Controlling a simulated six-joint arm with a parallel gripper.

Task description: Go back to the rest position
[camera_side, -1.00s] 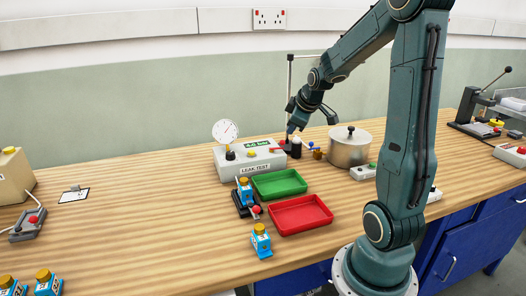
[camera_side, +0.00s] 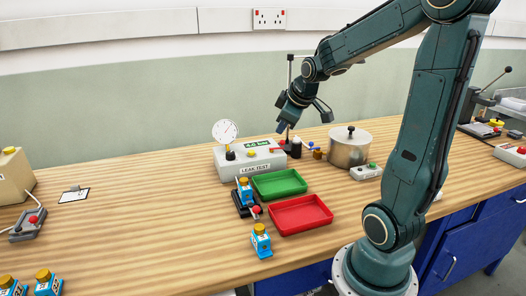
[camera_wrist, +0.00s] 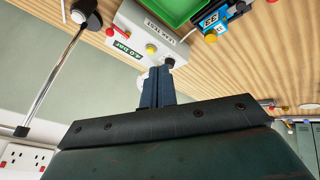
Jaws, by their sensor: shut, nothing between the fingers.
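My gripper (camera_side: 282,127) is shut and empty. In the side view it hangs in the air above the back right part of the leak test box, clear of the bench. In the wrist view the closed fingers (camera_wrist: 157,86) point toward the grey leak test box (camera_wrist: 150,36) with its green display. In the side view the leak test box (camera_side: 232,172) stands on the bench with a round gauge (camera_side: 226,131) on top.
A green tray (camera_side: 279,184) and a red tray (camera_side: 301,214) lie in front of the box. A steel pot (camera_side: 349,147) and a thin post (camera_side: 290,75) stand nearby.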

